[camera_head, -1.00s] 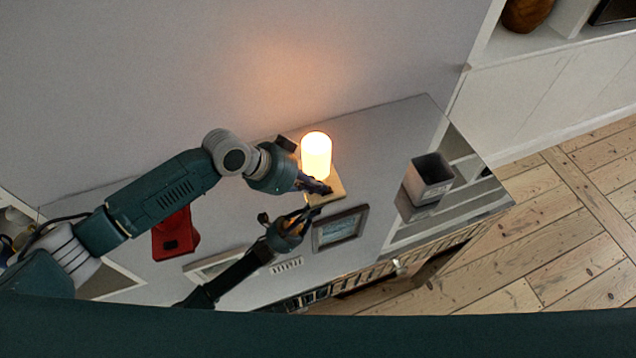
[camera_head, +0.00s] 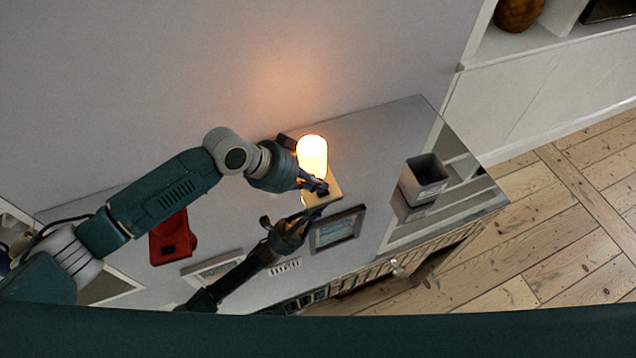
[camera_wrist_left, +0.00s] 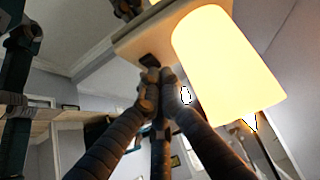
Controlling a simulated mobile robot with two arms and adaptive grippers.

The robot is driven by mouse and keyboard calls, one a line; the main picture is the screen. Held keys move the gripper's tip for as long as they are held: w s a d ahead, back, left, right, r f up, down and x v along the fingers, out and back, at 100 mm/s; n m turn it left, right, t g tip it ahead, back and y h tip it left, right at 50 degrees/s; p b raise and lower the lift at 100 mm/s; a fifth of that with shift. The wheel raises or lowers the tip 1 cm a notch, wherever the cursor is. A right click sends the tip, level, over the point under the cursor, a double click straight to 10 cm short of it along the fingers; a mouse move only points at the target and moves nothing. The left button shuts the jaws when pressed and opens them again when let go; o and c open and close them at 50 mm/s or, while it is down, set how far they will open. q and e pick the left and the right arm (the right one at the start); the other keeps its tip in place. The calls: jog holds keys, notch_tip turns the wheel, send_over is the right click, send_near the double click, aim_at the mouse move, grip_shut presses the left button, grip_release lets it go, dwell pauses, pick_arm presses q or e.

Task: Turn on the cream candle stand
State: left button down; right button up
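The cream candle stand (camera_head: 331,188) has a flat, light base and a cylindrical shade (camera_head: 312,155) that glows warm yellow-white. It stands near the wall on a glossy cabinet top. The lit shade (camera_wrist_left: 222,75) is large in the left wrist view, beside the base (camera_wrist_left: 165,27) with a small dark part (camera_wrist_left: 149,60). My left gripper (camera_head: 322,187) is at the base's front side. Its fingertips (camera_wrist_left: 160,76) are together, close to the dark part. I cannot tell whether they touch it. My right gripper is not clearly seen.
The cabinet top (camera_head: 385,130) mirrors things, apparently including my left arm. A grey open box (camera_head: 425,178) stands to the right. A red object (camera_head: 172,238) lies left, below my arm. A framed picture shape (camera_head: 338,229) shows in front of the stand. Bare floorboards (camera_head: 560,220) lie right.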

pick_arm(q)
jog(key=v, duration=1.1)
jog(key=shift+a+r, duration=0.15)
jog(key=shift+r, duration=0.05)
